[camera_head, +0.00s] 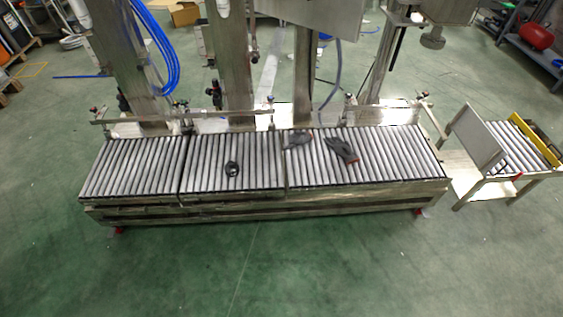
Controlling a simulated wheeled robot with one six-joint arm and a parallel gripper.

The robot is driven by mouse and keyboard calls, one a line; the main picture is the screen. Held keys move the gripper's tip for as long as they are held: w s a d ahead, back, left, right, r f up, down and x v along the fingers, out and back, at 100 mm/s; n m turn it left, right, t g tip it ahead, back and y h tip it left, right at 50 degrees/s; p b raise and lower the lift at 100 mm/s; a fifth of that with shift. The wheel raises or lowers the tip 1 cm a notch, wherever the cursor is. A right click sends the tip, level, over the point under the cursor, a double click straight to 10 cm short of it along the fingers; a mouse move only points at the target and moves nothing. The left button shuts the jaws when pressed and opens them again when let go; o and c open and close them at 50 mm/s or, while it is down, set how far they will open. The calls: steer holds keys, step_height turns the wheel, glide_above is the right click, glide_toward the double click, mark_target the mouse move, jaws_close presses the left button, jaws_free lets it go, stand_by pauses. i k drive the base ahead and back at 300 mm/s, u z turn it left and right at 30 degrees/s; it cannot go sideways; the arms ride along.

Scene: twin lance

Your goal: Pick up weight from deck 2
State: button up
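A long roller conveyor (130,175) stands across the middle of the head view, split into sections. A small black rounded object (232,168) with a lighter centre sits on the middle section; I cannot tell if it is the weight. A dark glove-like object (298,139) lies near the back of the right section. A second dark object (342,150) with a reddish end lies to its right. No marking shows which part is deck 2. My gripper is not in view.
A metal guard rail (185,116) runs along the conveyor's back, with steel columns (232,65) and blue hoses (165,50) behind. A smaller roller table (525,150) with an upright plate (474,138) stands at the right. The green floor (255,270) in front is clear.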

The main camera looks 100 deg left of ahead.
mark_target(231, 168)
steer(key=k, duration=0.75)
steer(key=u, duration=3.55)
steer(key=k, duration=0.6)
steer(key=u, duration=0.55)
steer(key=i, duration=0.65)
steer(key=u, duration=0.4)
steer(key=i, duration=0.7)
steer(key=z, duration=0.65)
steer(key=i, duration=0.65)
steer(key=z, duration=0.75)
